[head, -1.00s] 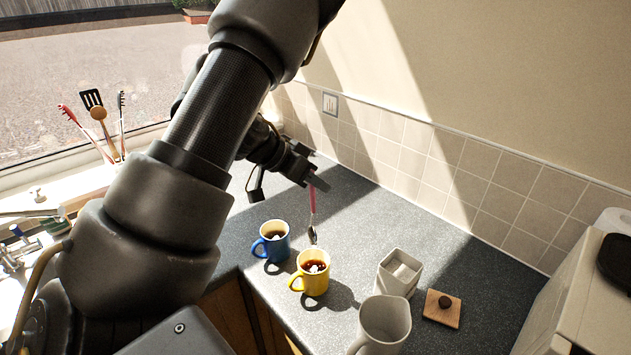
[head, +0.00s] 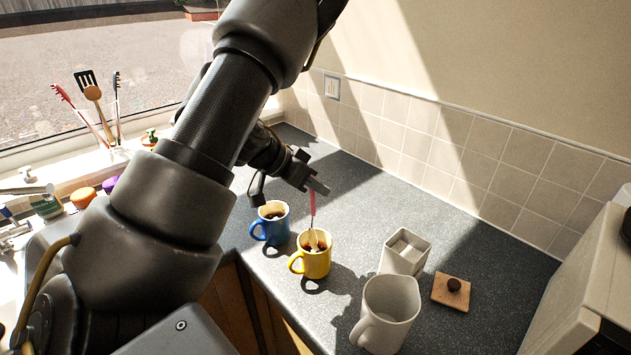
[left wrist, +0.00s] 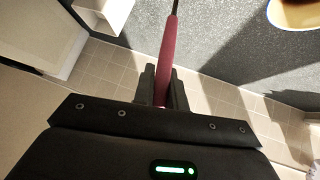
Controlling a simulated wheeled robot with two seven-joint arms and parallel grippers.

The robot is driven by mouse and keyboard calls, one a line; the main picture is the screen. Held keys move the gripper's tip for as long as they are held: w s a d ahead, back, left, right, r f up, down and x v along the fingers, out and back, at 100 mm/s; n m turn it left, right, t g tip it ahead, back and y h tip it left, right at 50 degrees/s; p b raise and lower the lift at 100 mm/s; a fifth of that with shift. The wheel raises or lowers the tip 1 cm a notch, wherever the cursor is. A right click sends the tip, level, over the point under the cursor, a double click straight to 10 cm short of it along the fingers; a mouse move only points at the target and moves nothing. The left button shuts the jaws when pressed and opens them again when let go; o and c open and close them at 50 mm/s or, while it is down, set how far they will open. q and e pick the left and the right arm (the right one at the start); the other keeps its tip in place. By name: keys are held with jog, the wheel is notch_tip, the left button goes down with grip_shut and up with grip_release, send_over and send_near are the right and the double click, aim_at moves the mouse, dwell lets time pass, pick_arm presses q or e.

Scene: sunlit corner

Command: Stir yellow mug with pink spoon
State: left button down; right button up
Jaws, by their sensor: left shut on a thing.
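The yellow mug (head: 313,263) stands upright on the worktop with dark drink in it, its handle to the left. My left gripper (head: 317,186) is above the mug and shut on the handle of the pink spoon (head: 312,205). The spoon hangs nearly upright, and its lower end shows within the mug's mouth. How deep it reaches I cannot tell. In the left wrist view, the pink handle (left wrist: 168,58) runs between the closed fingers (left wrist: 163,85). My right gripper is not in view.
A blue mug (head: 272,226) with dark drink stands just left of the yellow mug. A white square pot (head: 402,262), a white jug (head: 388,318) and a wooden square with a dark knob (head: 451,291) stand to the right. The worktop behind is clear.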

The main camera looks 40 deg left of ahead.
aim_at(311, 200)
pick_arm(q)
jog(key=shift+s+d+f+b, duration=0.2)
jog(key=shift+f+b, duration=0.5)
jog(key=shift+f, duration=0.45)
jog(key=shift+s+d+f+b, duration=0.15)
jog(key=shift+f+b, duration=0.55)
jog(key=shift+f, duration=0.4)
jog(key=shift+w+r, duration=0.1)
jog(key=shift+w, duration=0.1)
